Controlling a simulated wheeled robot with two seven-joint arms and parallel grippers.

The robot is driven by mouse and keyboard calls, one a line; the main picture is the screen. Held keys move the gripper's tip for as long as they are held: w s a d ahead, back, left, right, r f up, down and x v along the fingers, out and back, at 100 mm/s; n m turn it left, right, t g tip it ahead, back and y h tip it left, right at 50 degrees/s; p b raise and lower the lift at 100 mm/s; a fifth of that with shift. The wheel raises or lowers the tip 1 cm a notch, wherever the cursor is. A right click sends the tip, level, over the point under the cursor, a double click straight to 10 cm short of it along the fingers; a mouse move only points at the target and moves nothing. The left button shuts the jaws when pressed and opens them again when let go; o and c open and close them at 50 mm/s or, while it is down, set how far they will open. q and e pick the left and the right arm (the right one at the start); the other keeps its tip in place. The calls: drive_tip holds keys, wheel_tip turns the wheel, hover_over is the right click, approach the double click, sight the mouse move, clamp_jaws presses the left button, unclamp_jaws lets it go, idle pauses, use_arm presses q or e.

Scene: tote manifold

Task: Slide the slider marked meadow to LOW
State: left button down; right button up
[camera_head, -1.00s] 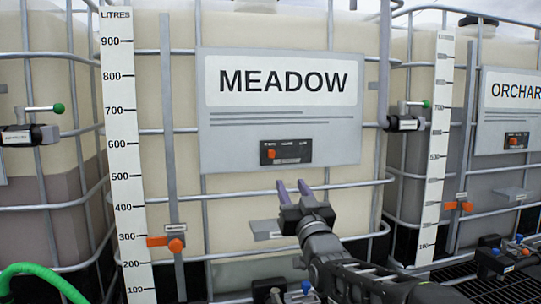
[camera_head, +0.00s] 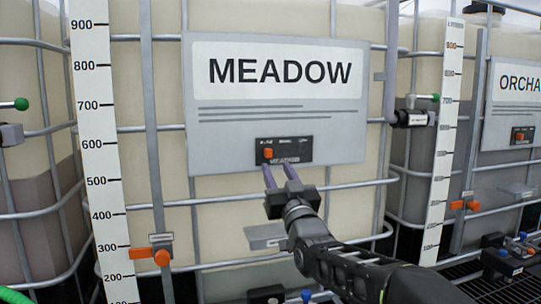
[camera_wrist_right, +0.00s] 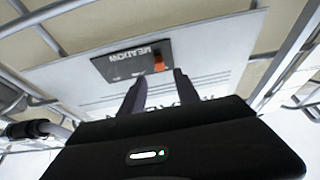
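The meadow slider is a small orange knob (camera_head: 268,153) near the left end of a black panel (camera_head: 296,151). The panel sits low on the grey MEADOW board (camera_head: 215,158); its small end labels are too small to read. My right gripper (camera_head: 279,172) is open and empty, its two purple-grey fingers pointing up at the panel's lower edge, just below the knob. In the right wrist view the panel (camera_wrist_right: 118,66) and orange knob (camera_wrist_right: 159,63) appear upside down, beyond the parted fingers (camera_wrist_right: 160,88). I cannot tell whether the fingers touch the panel. My left gripper is out of view.
Metal cage bars (camera_head: 345,186) cross the tote around the board. A grey ledge (camera_head: 264,237) is below my right gripper. A litre scale (camera_head: 96,160) and an orange level clamp (camera_head: 153,251) stand at left. A similar ORCHARD board (camera_head: 508,88) is at right.

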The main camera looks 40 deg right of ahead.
sight(269, 153)
drive_tip(key=p+x, duration=0.2)
drive_tip(key=x, duration=0.3)
drive_tip(key=shift+w+d+r+p, duration=0.1)
drive_tip(key=shift+r+p, duration=0.1)
drive_tip(key=shift+p, duration=0.15)
drive_tip(key=shift+w+d+r, duration=0.15)
drive_tip(key=shift+w+d, duration=0.05)
drive_tip(key=shift+w, duration=0.35)
drive_tip(key=shift+c, duration=0.6)
clamp_jaws()
